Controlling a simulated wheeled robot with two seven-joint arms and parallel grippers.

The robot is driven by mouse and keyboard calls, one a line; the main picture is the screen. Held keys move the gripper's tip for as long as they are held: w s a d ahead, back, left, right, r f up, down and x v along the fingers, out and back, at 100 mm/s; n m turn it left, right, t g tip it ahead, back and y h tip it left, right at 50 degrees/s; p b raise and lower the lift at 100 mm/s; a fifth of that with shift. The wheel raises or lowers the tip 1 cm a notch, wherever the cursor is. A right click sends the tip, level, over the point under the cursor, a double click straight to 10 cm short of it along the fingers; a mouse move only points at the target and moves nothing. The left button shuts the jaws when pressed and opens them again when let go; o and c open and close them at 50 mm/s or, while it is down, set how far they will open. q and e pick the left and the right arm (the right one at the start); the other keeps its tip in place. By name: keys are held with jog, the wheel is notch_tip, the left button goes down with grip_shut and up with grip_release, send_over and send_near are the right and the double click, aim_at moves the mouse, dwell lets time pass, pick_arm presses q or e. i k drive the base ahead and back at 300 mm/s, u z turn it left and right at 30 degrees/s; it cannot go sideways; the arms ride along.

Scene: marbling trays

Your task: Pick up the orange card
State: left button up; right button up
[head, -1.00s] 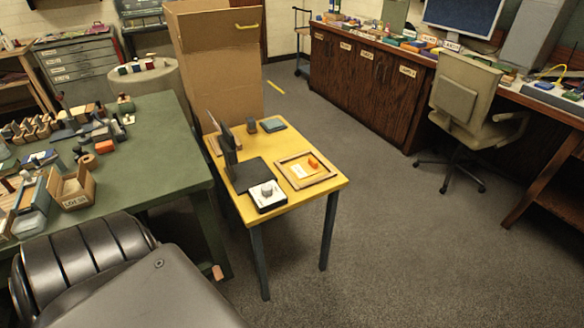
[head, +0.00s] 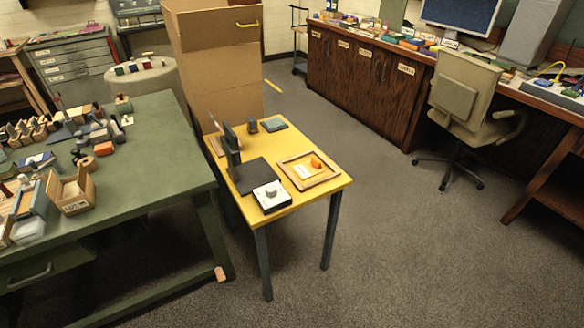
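A small flat orange-pink piece (head: 220,273), which may be the orange card, is on the floor by the foot of the green table's near right leg. A small bright orange object (head: 316,162) is in the wooden-framed tray (head: 334,178) on the yellow table, beside a white label. A third orange piece (head: 103,148), block-like, lies on the green table. I cannot tell for certain which one is the card. Neither of my grippers is in view.
The green table (head: 150,165) at left holds small boxes and tools. The yellow table (head: 300,201) holds a black stand (head: 231,147) and a white device with a knob (head: 271,197). A cardboard box (head: 216,70) stands behind. Open grey floor lies to the right, before an office chair (head: 462,105).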

aim_at(308, 166)
jog(key=z, duration=1.45)
jog(key=i, duration=3.85)
jog(key=u, duration=1.9)
